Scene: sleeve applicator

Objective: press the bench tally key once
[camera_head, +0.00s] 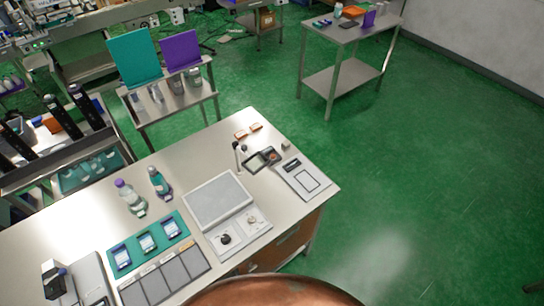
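The bench (80,218) carries several devices, and I cannot tell for certain which part is the tally key. A light panel (237,231) at the front middle has a black round knob (225,239) and a pale round one (251,220). A small dark device with a reddish round spot (271,154) stands at the back right. A small light block (286,145) sits beside it. Neither of my grippers is in view.
A grey pad (217,200) lies behind the panel. Two bottles (130,196) (159,183) stand to its left. A teal tray (178,231) holds several small blue-framed items. A white board (306,182) lies at the right edge. Open green floor (430,170) lies to the right.

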